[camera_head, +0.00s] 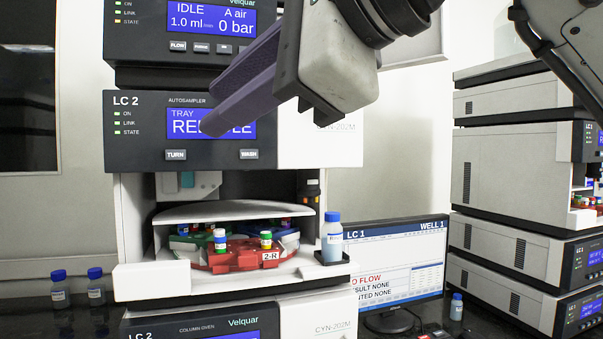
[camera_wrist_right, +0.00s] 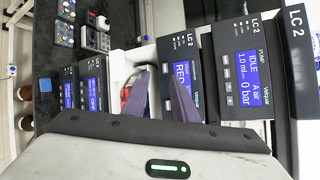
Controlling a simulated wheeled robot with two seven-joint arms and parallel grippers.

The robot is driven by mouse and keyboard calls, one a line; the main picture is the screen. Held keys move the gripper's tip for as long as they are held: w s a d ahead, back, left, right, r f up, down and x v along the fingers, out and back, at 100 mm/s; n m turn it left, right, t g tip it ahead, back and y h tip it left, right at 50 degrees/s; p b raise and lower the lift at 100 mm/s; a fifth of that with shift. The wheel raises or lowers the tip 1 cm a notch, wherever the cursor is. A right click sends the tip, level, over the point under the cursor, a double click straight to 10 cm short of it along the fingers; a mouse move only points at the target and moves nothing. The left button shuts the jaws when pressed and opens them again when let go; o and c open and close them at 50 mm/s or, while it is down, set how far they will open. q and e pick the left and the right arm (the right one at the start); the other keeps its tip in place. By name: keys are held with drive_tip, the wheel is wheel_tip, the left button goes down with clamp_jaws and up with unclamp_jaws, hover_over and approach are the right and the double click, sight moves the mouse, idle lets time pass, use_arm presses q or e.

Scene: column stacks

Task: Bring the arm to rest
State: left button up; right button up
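My right arm comes in from the top of the head view. Its gripper (camera_head: 213,124) is in front of the LC 2 autosampler panel (camera_head: 135,125), and its purple-grey fingers cover part of the display. In the right wrist view the two fingers (camera_wrist_right: 160,74) stand apart with a gap between them, and nothing is held. Whether the fingertips touch the panel cannot be told. My left gripper is not in view.
Below the panel is an open bay with a red tray section (camera_head: 235,258) holding vials. A blue-capped bottle (camera_head: 332,238) stands at its right. A monitor (camera_head: 400,270) and another instrument stack (camera_head: 505,180) stand further right. Two small bottles (camera_head: 95,287) stand at left.

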drive_tip(key=a+f+m+g+y, duration=0.4)
drive_tip(key=f+m+g+y, duration=0.45)
drive_tip(key=f, duration=0.45)
drive_tip(key=w+d+f+m+t+h, duration=0.2)
drive_tip(key=w+d+f+m+t, duration=0.6)
drive_tip(key=m, duration=0.7)
drive_tip(key=w+d+f+m+t+h, duration=0.25)
drive_tip(key=d+f+m+t, duration=0.25)
drive_tip(key=f+m+t, duration=0.65)
drive_tip(key=d+f+m+g+h, duration=0.1)
drive_tip(key=d+f+m+h, duration=0.15)
drive_tip(key=f+m, duration=0.3)
drive_tip(key=d+f+m+g+h, duration=0.1)
drive_tip(key=d+f+m+h, duration=0.2)
drive_tip(key=f, duration=0.4)
drive_tip(key=s+d+f+m+g+h, duration=0.25)
drive_tip(key=s+f+m, duration=0.25)
drive_tip(key=f, duration=0.6)
drive_tip(key=s+d+f+m+g+h, duration=0.25)
drive_tip(key=s+d+f+m, duration=0.2)
drive_tip(key=f, duration=0.75)
drive_tip(key=s+d+f+m+g+h, duration=0.2)
drive_tip(key=s+f+m+g, duration=0.2)
drive_tip(key=s+f, duration=0.8)
drive_tip(key=s+g, duration=0.1)
drive_tip(key=s, duration=0.3)
drive_tip(key=shift+f, duration=0.2)
